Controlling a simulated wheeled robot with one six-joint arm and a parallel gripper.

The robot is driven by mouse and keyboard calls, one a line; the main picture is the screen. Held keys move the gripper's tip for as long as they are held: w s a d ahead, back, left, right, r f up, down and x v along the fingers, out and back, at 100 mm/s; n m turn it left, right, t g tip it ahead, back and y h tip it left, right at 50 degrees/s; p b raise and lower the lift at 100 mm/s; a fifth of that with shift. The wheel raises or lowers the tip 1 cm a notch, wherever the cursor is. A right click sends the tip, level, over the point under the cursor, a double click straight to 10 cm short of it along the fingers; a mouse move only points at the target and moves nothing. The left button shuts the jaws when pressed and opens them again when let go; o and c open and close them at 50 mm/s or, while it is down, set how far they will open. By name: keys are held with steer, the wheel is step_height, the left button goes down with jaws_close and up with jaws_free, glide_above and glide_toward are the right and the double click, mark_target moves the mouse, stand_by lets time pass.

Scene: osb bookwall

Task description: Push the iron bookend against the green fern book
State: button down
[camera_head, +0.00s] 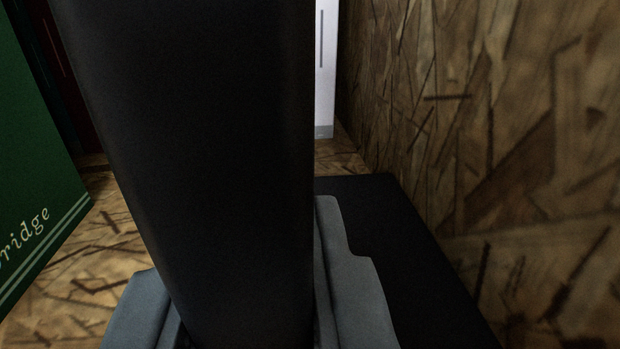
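The iron bookend is a tall black upright (205,150) in the middle of the view, with a flat black base plate (410,245) on the shelf to its right. My gripper (250,315) has one grey finger on each side of the upright, low down. No clear gap shows between fingers and metal, so it looks shut on the bookend. The green fern book (35,170) stands at the left edge, partly out of view, with pale lettering and two pale lines. A strip of bare shelf shows between the book and the bookend.
A wood-chip board wall (490,130) rises on the right, close to the base plate. A white spine or panel (325,70) stands at the back. Dark red and dark books (75,75) stand behind the green one. The shelf floor (95,250) is bare at the left.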

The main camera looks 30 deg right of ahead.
steer(key=shift+w+a+f, duration=0.15)
steer(key=shift+w+a, duration=0.3)
steer(key=shift+a, duration=0.75)
steer(key=shift+w+a+f, duration=0.15)
steer(key=shift+w+a, duration=0.25)
steer(key=shift+a, duration=0.75)
steer(key=shift+w+a+f, duration=0.15)
steer(key=shift+w+a, duration=0.3)
steer(key=shift+a, duration=0.75)
steer(key=c, duration=1.3)
jaws_free()
steer(key=shift+s, duration=0.1)
steer(key=v, duration=1.1)
steer(key=shift+d, duration=0.25)
